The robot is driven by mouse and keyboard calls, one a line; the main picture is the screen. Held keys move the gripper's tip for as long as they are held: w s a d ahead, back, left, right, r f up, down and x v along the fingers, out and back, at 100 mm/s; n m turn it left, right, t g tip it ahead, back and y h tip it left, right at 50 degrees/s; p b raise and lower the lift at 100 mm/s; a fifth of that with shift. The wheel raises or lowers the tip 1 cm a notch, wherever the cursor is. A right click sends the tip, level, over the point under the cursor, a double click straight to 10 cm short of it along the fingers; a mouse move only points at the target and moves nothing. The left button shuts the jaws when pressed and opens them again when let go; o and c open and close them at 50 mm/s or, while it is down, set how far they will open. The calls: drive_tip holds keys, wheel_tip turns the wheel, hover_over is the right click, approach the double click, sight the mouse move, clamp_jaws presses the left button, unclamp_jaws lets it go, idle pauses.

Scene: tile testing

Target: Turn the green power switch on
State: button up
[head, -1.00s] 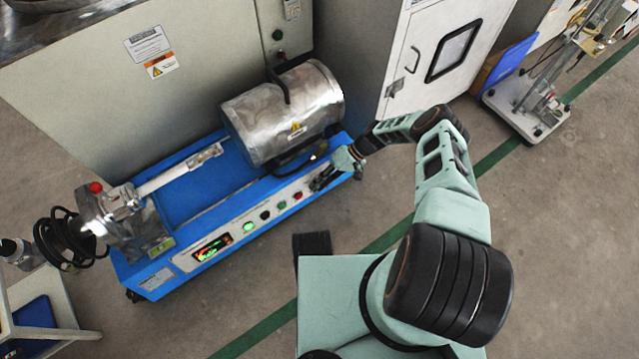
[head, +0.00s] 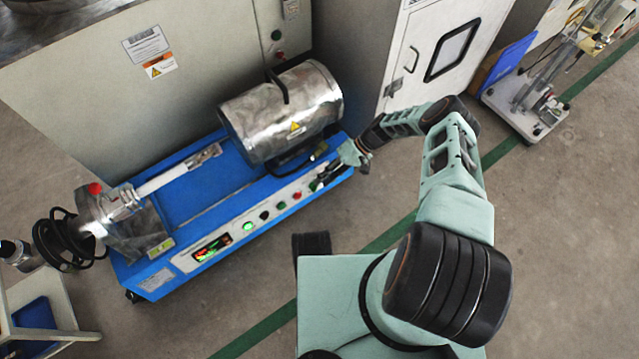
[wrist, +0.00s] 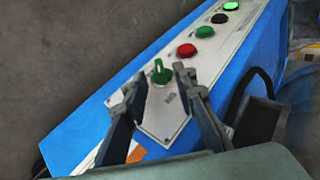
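The green power switch (wrist: 160,73) is a small green knob with a raised grip, at the near end of the white control panel (wrist: 165,115) in the wrist view. My gripper (wrist: 159,80) is open, with one finger to the left of the switch and one to the right. Gaps show between the knob and both fingers; I cannot tell how far the tips are above the panel. In the head view my gripper (head: 324,180) is at the right end of the blue machine's front panel, and I cannot make out the switch there.
Along the panel are a red button (wrist: 187,50), a green button (wrist: 205,31), a black button (wrist: 219,18) and a lit green button (wrist: 231,5). A metal cylinder (head: 285,110) sits on the blue machine (head: 190,195), close behind my gripper. Floor in front is clear.

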drive_tip(key=v, duration=0.8)
drive_tip(key=shift+d+r, duration=0.2)
drive_tip(key=shift+d, duration=0.1)
drive_tip(key=shift+w, duration=0.1)
